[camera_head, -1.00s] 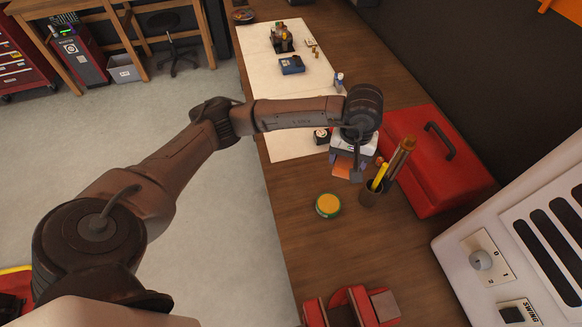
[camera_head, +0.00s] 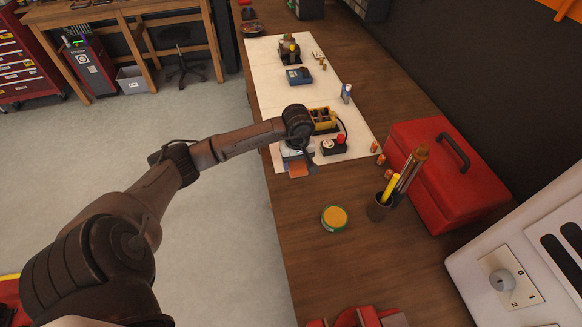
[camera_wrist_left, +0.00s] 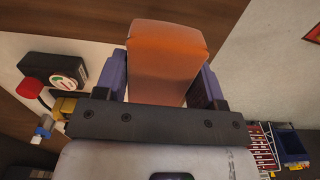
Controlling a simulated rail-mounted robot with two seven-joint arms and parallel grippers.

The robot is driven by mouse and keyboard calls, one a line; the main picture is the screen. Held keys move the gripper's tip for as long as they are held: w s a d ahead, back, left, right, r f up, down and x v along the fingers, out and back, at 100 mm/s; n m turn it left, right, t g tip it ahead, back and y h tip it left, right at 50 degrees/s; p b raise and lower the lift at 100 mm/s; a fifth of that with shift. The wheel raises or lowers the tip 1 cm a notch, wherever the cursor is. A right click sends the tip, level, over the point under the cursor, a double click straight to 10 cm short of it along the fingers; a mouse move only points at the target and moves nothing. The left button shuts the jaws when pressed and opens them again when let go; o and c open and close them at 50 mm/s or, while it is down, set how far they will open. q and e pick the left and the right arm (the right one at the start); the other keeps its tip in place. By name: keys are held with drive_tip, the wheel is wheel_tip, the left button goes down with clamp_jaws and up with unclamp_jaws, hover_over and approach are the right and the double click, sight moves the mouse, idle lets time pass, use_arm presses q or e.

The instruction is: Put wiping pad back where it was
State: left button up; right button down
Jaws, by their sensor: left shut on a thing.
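The wiping pad, an orange block (camera_wrist_left: 166,62), is held between the two fingers of my left gripper (camera_wrist_left: 165,85) in the left wrist view. In the head view my left gripper (camera_head: 299,164) points down near the front corner of the white sheet, and the orange pad (camera_head: 299,170) shows beneath it. I cannot tell whether the pad touches the bench. My right gripper does not show.
The wooden bench (camera_head: 310,265) carries a round yellow-topped tin (camera_head: 334,218), a pen cup (camera_head: 379,208) and a red toolbox (camera_head: 440,175). A black box with a red button (camera_head: 334,146) and a yellow device (camera_head: 323,119) stand close behind the gripper.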

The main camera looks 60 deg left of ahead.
use_arm(q)
drive_tip(key=shift+s+a+f, duration=0.15)
drive_tip(key=shift+a+f, duration=0.3)
drive_tip(key=shift+a, duration=0.2)
drive_tip(key=shift+s+a+f, duration=0.15)
drive_tip(key=shift+a+f, duration=0.25)
drive_tip(key=shift+a, duration=0.2)
drive_tip(key=shift+f, duration=1.95)
drive_tip(key=shift+f, duration=0.1)
drive_tip(key=o, duration=0.9)
wheel_tip(320, 180, up, 12)
drive_tip(key=shift+r, duration=0.15)
